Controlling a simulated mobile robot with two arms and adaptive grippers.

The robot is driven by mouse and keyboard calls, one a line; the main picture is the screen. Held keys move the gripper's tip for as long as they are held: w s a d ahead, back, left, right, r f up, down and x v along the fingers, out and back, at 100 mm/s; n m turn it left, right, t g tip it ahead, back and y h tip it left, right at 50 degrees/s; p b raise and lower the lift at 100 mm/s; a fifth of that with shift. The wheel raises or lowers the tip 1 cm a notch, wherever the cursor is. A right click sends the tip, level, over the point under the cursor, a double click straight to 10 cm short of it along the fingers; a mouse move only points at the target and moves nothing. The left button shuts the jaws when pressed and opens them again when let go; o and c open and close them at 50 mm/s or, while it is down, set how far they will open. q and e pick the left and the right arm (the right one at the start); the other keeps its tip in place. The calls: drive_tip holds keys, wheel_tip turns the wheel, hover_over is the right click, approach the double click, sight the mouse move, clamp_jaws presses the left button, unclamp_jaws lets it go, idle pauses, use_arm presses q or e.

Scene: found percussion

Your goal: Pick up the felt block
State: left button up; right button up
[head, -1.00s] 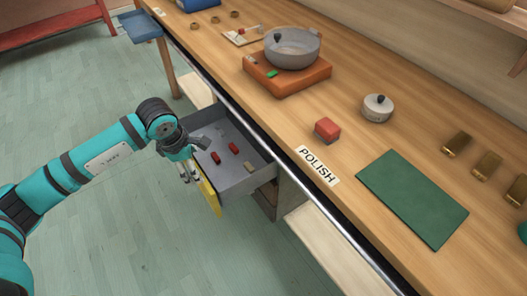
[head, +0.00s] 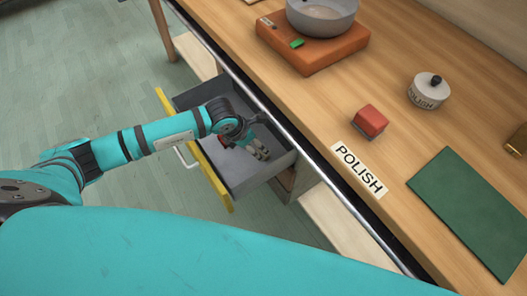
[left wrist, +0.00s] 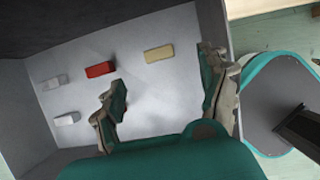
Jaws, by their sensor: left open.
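My left gripper (head: 258,150) is open and reaches down into the open drawer (head: 267,174). In the left wrist view, its fingers (left wrist: 162,72) are spread, with a tan block (left wrist: 159,53) just ahead between the tips and nothing gripped. A red block (left wrist: 100,69) and two pale blocks (left wrist: 54,82) (left wrist: 67,118) lie left of it on the drawer floor. Another red piece is mostly hidden behind the left finger. On the bench, a red block with a grey underside (head: 370,121) sits by the POLISH label. I cannot tell by look which block is felt. My right gripper is out of view.
The drawer has grey walls and a yellow front (head: 207,172) with a handle.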

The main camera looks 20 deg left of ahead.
use_arm(q)
drive_tip(key=x, duration=0.3)
drive_tip(key=shift+w+f, duration=0.1)
drive_tip(key=shift+f, duration=0.1)
drive_tip(key=shift+w+d+f, duration=0.1)
drive_tip(key=shift+w+f, duration=0.05)
drive_tip(key=shift+f, duration=0.35)
drive_tip(key=x, duration=0.5)
drive_tip(key=shift+f, duration=0.2)
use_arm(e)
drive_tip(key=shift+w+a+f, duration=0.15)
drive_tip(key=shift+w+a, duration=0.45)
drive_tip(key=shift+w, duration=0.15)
use_arm(q)
drive_tip(key=c, duration=0.9)
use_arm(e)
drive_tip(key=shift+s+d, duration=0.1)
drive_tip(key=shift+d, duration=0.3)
